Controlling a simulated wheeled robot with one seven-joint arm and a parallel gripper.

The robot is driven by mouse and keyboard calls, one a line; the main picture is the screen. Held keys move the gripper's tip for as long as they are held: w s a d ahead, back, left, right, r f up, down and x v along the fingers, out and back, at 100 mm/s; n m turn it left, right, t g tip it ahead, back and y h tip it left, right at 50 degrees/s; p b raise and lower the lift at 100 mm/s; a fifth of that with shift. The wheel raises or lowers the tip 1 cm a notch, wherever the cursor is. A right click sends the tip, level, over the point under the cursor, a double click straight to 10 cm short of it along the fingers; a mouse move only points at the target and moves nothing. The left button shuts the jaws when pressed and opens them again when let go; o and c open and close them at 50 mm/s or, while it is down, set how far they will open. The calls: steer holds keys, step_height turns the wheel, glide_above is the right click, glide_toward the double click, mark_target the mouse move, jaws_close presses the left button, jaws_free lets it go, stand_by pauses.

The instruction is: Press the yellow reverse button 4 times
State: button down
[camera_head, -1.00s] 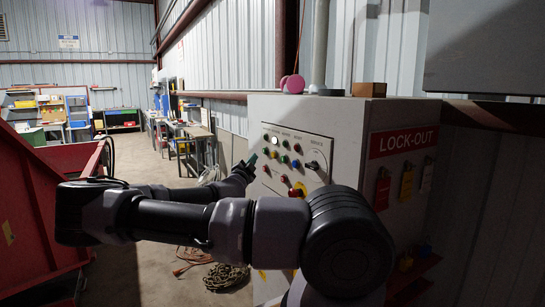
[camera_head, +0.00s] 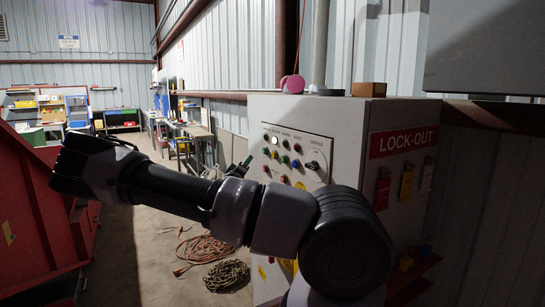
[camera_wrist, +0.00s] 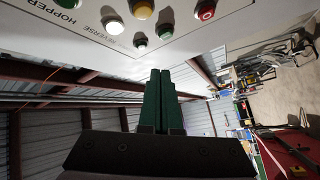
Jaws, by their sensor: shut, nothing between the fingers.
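The control panel (camera_head: 318,150) on the grey cabinet carries rows of coloured buttons. My gripper (camera_head: 248,161) is at the panel's left edge, a little below the yellow button. Its green fingers (camera_wrist: 159,78) are together and empty. They look apart from the yellow button; I cannot tell the exact distance.
A rotary switch (camera_head: 313,165) is on the panel's right. Coiled cables (camera_head: 205,248) lie on the floor, and a red container (camera_head: 40,230) stands left.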

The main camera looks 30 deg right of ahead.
mark_target(274, 154)
steer(key=n, duration=0.4)
steer(key=a+n, duration=0.1)
steer(key=n, duration=0.8)
steer(key=shift+s+a+r, duration=0.1)
steer(key=shift+a+r, duration=0.2)
steer(key=shift+a, duration=0.05)
steer(key=d, duration=0.8)
steer(key=shift+d, duration=0.4)
steer(key=shift+d, duration=0.2)
stand_by(1.1)
steer(key=shift+d, duration=0.2)
steer(key=shift+d, duration=0.5)
stand_by(0.6)
steer(key=shift+a, duration=0.85)
